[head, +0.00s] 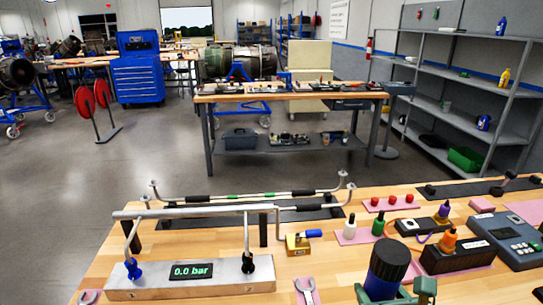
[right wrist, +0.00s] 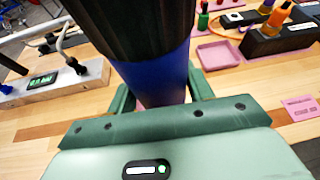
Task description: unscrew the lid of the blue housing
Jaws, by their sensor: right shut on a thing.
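The blue housing (head: 381,287) is a dark blue cylinder near the front edge of the workbench, and its ribbed black lid (head: 389,257) sits on top. My right gripper (head: 392,293) is green and closed around the blue body below the lid. In the right wrist view the blue body (right wrist: 158,82) stands between the green fingers of my right gripper (right wrist: 160,96), and the black lid (right wrist: 135,25) fills the top. The housing looks roughly upright. Its bottom is hidden, so I cannot tell whether it touches the bench. My left gripper is not in view.
A pressure block (head: 190,279) reading 0.0 bar, with metal pipes above it, stands to the left. Small bottles on pink mats, a black bottle holder (head: 455,258) and a blue-grey device (head: 508,243) are to the right. Bare wood (head: 325,262) lies left of the housing.

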